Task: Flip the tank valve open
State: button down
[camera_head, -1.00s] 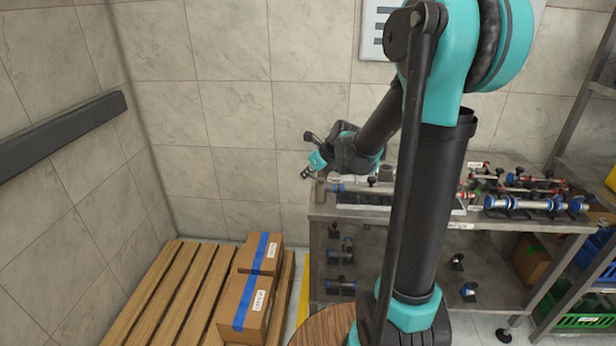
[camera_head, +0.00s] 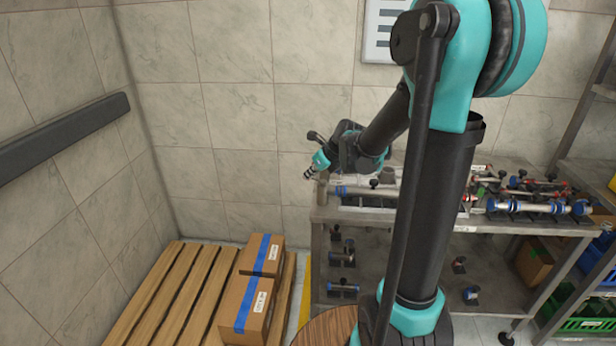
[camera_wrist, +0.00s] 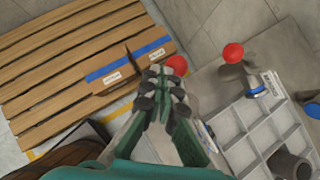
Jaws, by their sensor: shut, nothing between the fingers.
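My gripper (camera_wrist: 160,88) is shut and empty in the wrist view, with its fingertips together. In the head view my gripper (camera_head: 310,172) is small, above the left end of the metal workbench (camera_head: 335,214). In the wrist view a red ball knob (camera_wrist: 178,64) shows just past the fingertips, to their right. I cannot tell whether they touch. A second red knob (camera_wrist: 233,52) sits farther right, above a fitting with a blue ring. No part is clearly identifiable as the tank valve; its lever's position cannot be told.
A pale gridded tray (camera_wrist: 245,130) lies at right in the wrist view, with a dark round cup (camera_wrist: 290,163). A wooden pallet (camera_head: 165,290) with taped cardboard boxes (camera_head: 247,305) stands left of the bench. Tubes with blue rings (camera_head: 530,207) lie on the bench's right.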

jog(key=v, duration=1)
jog(key=shift+s+r, duration=0.25)
jog(key=shift+s, duration=0.05)
jog(key=shift+d, duration=0.2)
